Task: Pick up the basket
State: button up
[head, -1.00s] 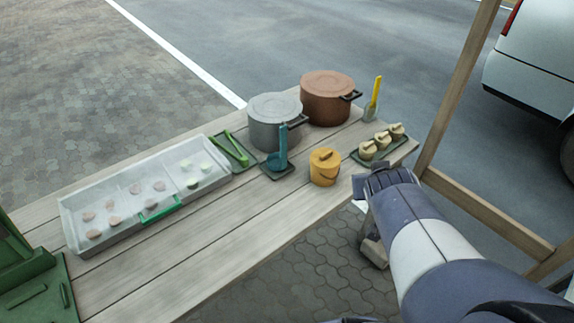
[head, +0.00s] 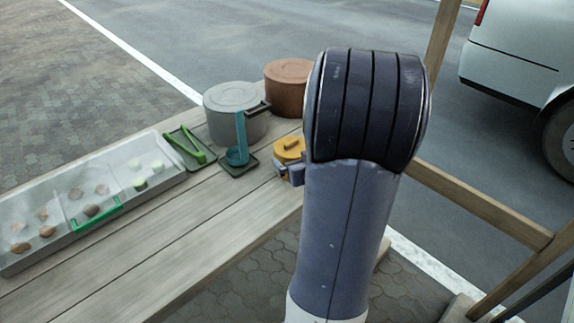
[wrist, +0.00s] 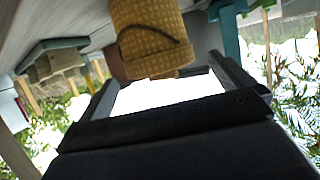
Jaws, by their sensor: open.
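The basket (head: 289,148) is a yellow, round, lidded container on the wooden table, partly hidden behind my arm in the head view. In the wrist view, which looks upside down, the basket (wrist: 150,38) shows a woven dotted pattern and a dark curved handle. My gripper (wrist: 165,72) is open, with one finger on each side of the basket's lid end in that view. I cannot tell whether the fingers touch it. In the head view a small part of my gripper (head: 284,172) shows right at the basket's near side.
A grey pot (head: 232,108) and a brown pot (head: 287,88) stand behind the basket. A teal ladle (head: 240,140) stands on a dark holder to its left. Green tongs (head: 188,146) and a sectioned tray (head: 30,255) lie farther left. The table's front middle is clear.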

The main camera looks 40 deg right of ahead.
aim_at(291, 146)
jog(key=x, duration=0.6)
jog(key=shift+w+d+r+b, duration=0.1)
jog(key=shift+w+d+b, duration=0.15)
jog(key=shift+w+b, duration=0.1)
jog(key=c, duration=1.3)
